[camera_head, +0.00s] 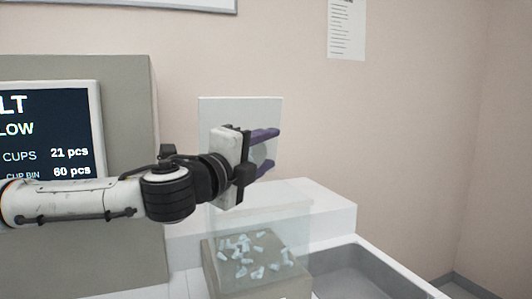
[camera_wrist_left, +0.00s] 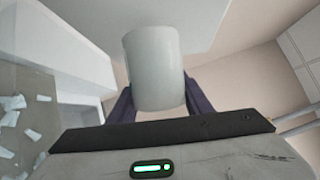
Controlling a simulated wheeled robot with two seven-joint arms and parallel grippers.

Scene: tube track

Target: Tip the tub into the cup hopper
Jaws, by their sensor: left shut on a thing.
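My left gripper (camera_head: 272,150), with purple fingers, is shut on the tub. It holds the tub above the cup hopper. In the left wrist view the tub (camera_wrist_left: 155,68) is a plain pale grey cylinder between the two fingers. In the head view the gripper hides most of it, and its contents cannot be seen. The cup hopper (camera_head: 305,225) is a clear-walled bin on a beige block, with several small pale pieces lying in its bottom. These pieces also show at the left of the left wrist view. My right gripper is not in view.
A screen (camera_head: 50,135) on a grey cabinet reads "CUPS 21 pcs" and "CUP BIN 60 pcs". Space right of the gripper is clear.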

